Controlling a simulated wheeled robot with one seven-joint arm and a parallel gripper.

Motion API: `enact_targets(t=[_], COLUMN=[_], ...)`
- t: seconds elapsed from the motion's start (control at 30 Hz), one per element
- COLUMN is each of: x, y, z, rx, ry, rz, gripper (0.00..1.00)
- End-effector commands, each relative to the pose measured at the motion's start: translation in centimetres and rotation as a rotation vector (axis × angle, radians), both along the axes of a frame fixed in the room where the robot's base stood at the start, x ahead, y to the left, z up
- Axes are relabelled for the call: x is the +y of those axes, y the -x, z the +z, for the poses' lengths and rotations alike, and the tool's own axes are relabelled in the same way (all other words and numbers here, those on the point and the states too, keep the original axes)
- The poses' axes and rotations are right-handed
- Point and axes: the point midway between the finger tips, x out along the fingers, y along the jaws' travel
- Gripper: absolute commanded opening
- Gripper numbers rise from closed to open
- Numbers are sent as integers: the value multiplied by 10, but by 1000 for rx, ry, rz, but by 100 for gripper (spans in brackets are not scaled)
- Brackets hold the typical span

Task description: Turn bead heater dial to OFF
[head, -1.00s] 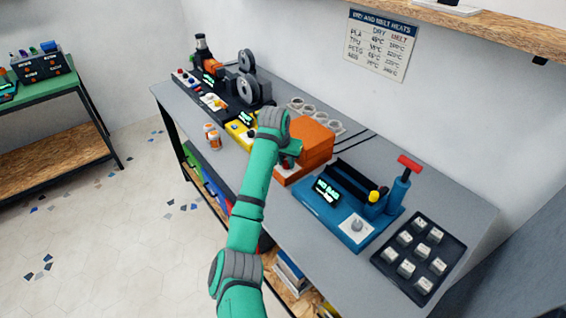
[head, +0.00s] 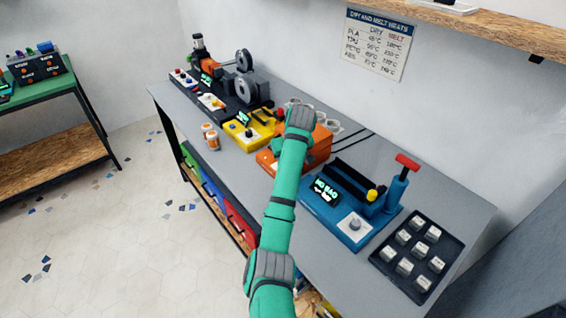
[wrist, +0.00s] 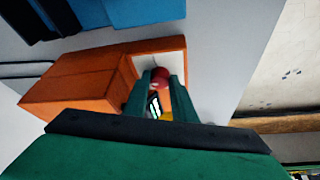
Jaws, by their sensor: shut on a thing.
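The orange machine (head: 318,143) stands mid-bench, partly hidden behind my arm. In the wrist view its orange body (wrist: 85,83) lies left of a white front panel with a red dial (wrist: 160,74). My gripper (wrist: 161,82) is shut on this red dial, one green finger on each side. In the head view my gripper (head: 277,147) is at the front left of the orange machine, and the dial is hidden there. A small lit display (wrist: 154,104) shows between the fingers. The dial's pointer and markings cannot be read.
A yellow machine (head: 246,137) stands close to the left, and a blue machine (head: 343,222) with a red-topped lever to the right. A dark tray of pale blocks (head: 418,258) is at the right end. Orange-and-white bottles (head: 211,139) stand near the front edge.

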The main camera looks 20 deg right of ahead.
Motion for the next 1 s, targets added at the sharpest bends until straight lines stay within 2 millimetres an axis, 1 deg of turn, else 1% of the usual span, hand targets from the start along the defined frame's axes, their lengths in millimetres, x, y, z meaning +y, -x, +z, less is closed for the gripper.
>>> enact_targets(t=[0.03,0.57,0.6,0.67,1.0], x=[-5,-3,-3,-3,0], y=[2,1,1,1,0], z=[0,0,0,0,2], rx=[2,1,1,1,0], ry=[3,2,2,2,0], rz=[3,30,30,30,35], gripper=[2,2,29,42,42])
